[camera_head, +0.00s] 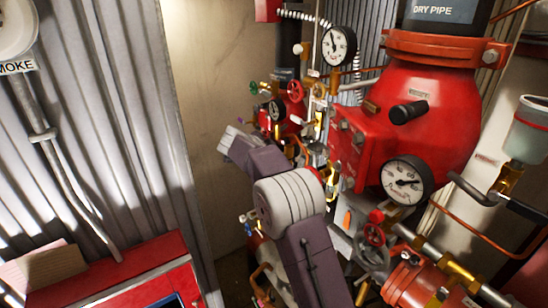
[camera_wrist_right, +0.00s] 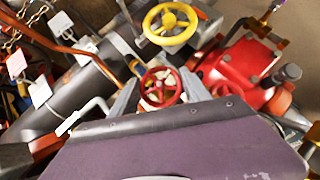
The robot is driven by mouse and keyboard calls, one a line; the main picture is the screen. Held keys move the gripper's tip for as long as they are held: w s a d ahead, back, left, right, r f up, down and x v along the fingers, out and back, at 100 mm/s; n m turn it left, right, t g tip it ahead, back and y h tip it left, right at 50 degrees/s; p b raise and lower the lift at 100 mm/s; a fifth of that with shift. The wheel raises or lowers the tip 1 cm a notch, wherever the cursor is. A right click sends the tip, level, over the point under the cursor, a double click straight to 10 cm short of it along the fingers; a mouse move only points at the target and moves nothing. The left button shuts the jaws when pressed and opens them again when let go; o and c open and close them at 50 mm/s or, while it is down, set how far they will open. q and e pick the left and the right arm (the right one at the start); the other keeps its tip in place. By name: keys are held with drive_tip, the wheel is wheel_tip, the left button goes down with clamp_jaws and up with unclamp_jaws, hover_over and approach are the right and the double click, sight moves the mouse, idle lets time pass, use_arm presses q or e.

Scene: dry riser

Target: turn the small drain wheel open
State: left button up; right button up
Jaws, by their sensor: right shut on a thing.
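A small red spoked handwheel (camera_wrist_right: 160,88) sits between the two grey fingers of my right gripper (camera_wrist_right: 160,94) in the right wrist view. The fingers are shut on the wheel, one at each side of its rim. My purple wrist housing fills the lower part of that view and hides what lies below the wheel. In the head view my right arm reaches up into the pipework, and its gripper is hidden there. I cannot tell which wheel in the head view is the held one. My left gripper is not in view.
A yellow handwheel (camera_wrist_right: 170,24) stands close beyond the red one. A red valve body (camera_wrist_right: 240,70) is to its right. The large red dry pipe valve (camera_head: 430,120) with gauges stands right of my arm. Tagged pipes crowd the left of the wrist view.

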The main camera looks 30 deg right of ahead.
drive_tip(key=o, duration=1.4)
drive_tip(key=shift+r+t, duration=0.1)
drive_tip(key=shift+t, duration=0.2)
